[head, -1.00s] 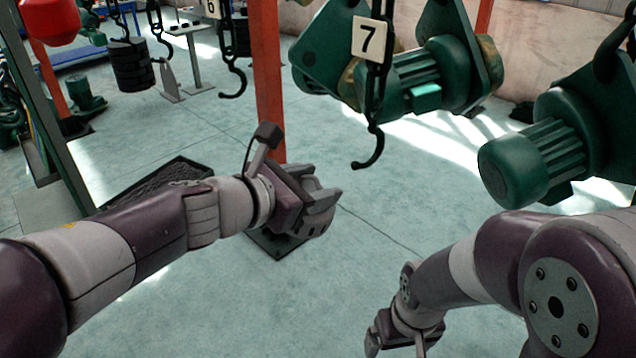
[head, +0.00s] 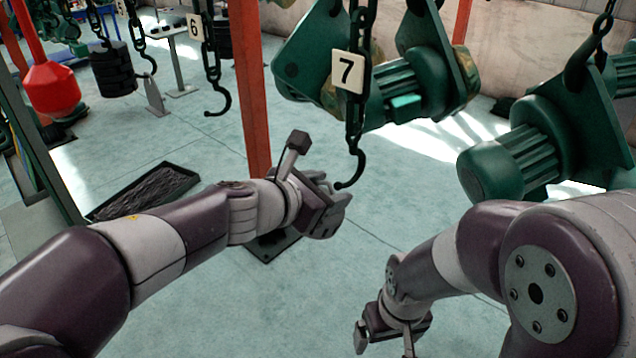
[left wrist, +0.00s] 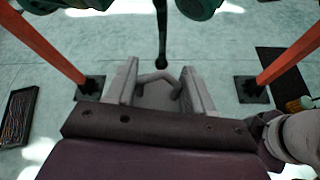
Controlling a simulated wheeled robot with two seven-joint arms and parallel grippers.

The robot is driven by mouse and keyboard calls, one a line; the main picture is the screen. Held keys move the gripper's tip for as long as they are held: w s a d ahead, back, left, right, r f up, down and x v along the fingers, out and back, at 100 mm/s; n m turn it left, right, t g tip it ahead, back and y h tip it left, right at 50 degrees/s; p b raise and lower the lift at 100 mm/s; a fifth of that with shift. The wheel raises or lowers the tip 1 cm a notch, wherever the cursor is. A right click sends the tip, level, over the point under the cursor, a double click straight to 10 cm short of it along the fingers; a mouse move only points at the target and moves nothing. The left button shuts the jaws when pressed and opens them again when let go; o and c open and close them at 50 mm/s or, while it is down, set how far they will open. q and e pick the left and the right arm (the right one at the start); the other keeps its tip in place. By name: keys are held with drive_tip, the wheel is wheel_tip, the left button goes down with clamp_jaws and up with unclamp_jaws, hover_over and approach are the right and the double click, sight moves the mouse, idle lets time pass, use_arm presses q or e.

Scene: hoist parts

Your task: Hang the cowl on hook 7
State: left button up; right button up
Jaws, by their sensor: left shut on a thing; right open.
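Hook 7 (head: 352,170) hangs open-tipped and empty on a dark chain below a white tag marked 7 (head: 347,72). It also shows in the left wrist view as a dark upright bar (left wrist: 162,40) just beyond the fingers. My left gripper (head: 335,208) is just left of and slightly below the hook's tip in the head view. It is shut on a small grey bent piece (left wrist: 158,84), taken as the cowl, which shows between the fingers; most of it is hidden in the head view. My right gripper (head: 385,340) is open and empty, low at the bottom.
Hook 6 (head: 217,100) hangs empty to the left. Green hoist machines (head: 400,95) hang behind hook 7, and another (head: 520,150) hangs to the right. An orange post (head: 252,100) stands behind my left wrist. A black tray (head: 145,190) lies on the floor.

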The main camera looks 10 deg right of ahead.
sight(346, 183)
use_arm(q)
drive_tip(key=shift+w+d+p, duration=0.55)
drive_tip(key=shift+d+p, duration=0.1)
drive_tip(key=shift+d, duration=0.1)
drive_tip(key=shift+x, duration=1.4)
drive_tip(key=shift+w+d+f, duration=0.1)
drive_tip(key=shift+d+f, duration=0.1)
drive_tip(key=shift+d, duration=0.05)
drive_tip(key=d+b, duration=0.1)
drive_tip(key=b, duration=0.4)
drive_tip(key=shift+w+f+h, duration=0.3)
drive_tip(key=shift+w+h, duration=0.1)
drive_tip(key=shift+w+d+t+b, duration=0.15)
drive_tip(key=shift+t+b, duration=0.15)
drive_tip(key=shift+b, duration=0.85)
drive_tip(key=shift+d+h+b, duration=0.1)
drive_tip(key=shift+h+b, duration=0.2)
drive_tip(key=shift+r, duration=0.1)
